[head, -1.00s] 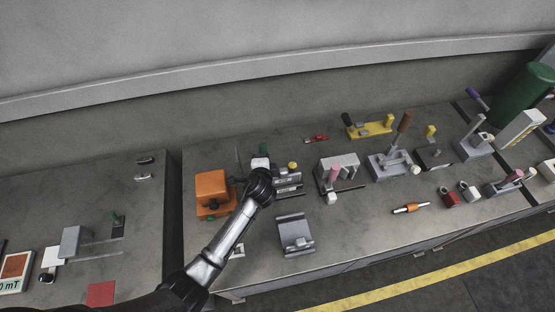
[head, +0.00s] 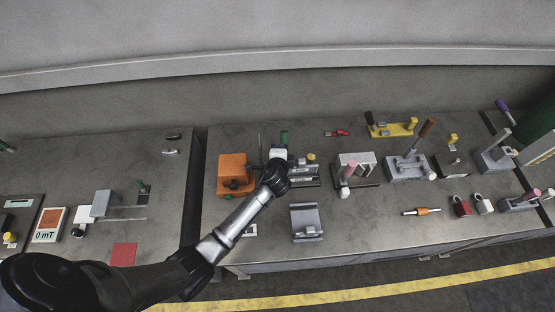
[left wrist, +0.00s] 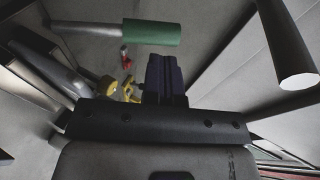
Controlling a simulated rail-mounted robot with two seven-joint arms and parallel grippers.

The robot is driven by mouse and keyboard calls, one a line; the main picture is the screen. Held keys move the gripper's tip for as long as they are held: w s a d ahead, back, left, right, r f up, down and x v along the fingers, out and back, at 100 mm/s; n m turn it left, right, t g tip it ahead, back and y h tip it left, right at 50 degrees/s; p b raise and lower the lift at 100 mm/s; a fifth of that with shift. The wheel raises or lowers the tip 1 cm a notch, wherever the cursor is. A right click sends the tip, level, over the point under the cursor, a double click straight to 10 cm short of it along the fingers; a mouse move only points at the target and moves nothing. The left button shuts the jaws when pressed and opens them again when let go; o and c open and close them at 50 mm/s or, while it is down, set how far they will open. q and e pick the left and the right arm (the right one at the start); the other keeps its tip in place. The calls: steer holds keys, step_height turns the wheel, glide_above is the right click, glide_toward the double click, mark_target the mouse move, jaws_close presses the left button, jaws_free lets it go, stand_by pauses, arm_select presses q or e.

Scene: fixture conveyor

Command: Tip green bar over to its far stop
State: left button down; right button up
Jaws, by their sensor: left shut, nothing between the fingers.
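The green bar (head: 284,137) is a green grip on a metal rod, and in the head view it shows just behind my left gripper (head: 279,154). In the left wrist view the green grip (left wrist: 152,32) lies across the top, its rod running off to the left. The dark fingers of my left gripper (left wrist: 165,76) are closed together with nothing between them. They appear just below the grip in that view; I cannot tell whether they touch it. The bar's base is mostly hidden by my wrist. My right gripper is not in view.
An orange box (head: 232,172) stands left of my gripper, and a grey fixture (head: 306,222) sits in front. A grey clamp with a pink handle (head: 355,165) is to the right. In the left wrist view, a large pale rod (left wrist: 288,45) is close at the right.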

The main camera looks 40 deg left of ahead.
arm_select(q)
steer(key=r+v, duration=0.1)
steer(key=v, duration=0.8)
steer(key=shift+r, duration=0.15)
steer(key=shift+s, duration=0.15)
